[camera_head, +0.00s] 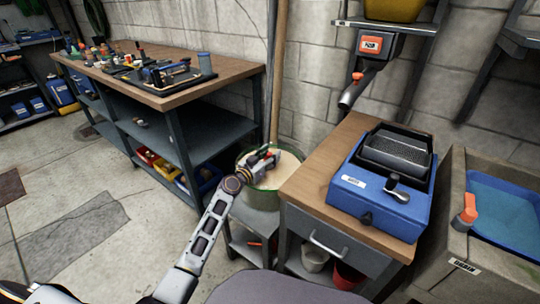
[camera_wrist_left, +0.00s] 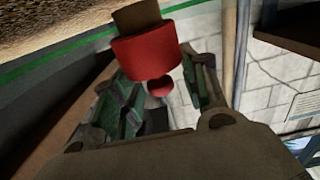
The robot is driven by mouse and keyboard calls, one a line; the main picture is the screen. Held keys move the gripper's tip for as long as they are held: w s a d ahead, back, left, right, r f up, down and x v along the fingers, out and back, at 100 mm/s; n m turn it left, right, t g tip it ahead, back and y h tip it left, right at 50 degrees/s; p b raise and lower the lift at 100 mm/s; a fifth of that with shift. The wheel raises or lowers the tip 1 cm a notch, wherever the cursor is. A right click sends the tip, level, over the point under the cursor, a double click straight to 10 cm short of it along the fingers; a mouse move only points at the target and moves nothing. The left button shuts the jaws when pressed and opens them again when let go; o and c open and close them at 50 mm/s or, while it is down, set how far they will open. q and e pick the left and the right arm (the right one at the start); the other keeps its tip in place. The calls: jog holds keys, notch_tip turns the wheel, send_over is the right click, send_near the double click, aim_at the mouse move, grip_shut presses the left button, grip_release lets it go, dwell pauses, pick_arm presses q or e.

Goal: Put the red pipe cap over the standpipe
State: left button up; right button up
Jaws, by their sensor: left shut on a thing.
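My left gripper (camera_head: 262,165) reaches over a round tub (camera_head: 259,196) with a green rim, beside the wooden-topped cabinet. In the left wrist view its fingers (camera_wrist_left: 160,72) are shut on the red pipe cap (camera_wrist_left: 146,56). A smaller red round part shows below the cap between the fingers. A brown round piece (camera_wrist_left: 136,14) adjoins the cap's far end; I cannot tell whether it is the standpipe or part of what I hold. No standpipe is clear in the head view, where the gripper covers part of the tub. My right gripper is not in view.
The cabinet (camera_head: 322,178) with a blue device (camera_head: 378,206) stands close on the right. A workbench (camera_head: 168,94) with tools stands to the left. A wooden pole (camera_head: 279,70) rises behind the tub. A basin (camera_head: 503,244) is at far right. Floor at left is clear.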

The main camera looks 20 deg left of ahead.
pick_arm(q)
jog(key=shift+a+f, duration=0.1)
jog(key=shift+f, duration=0.2)
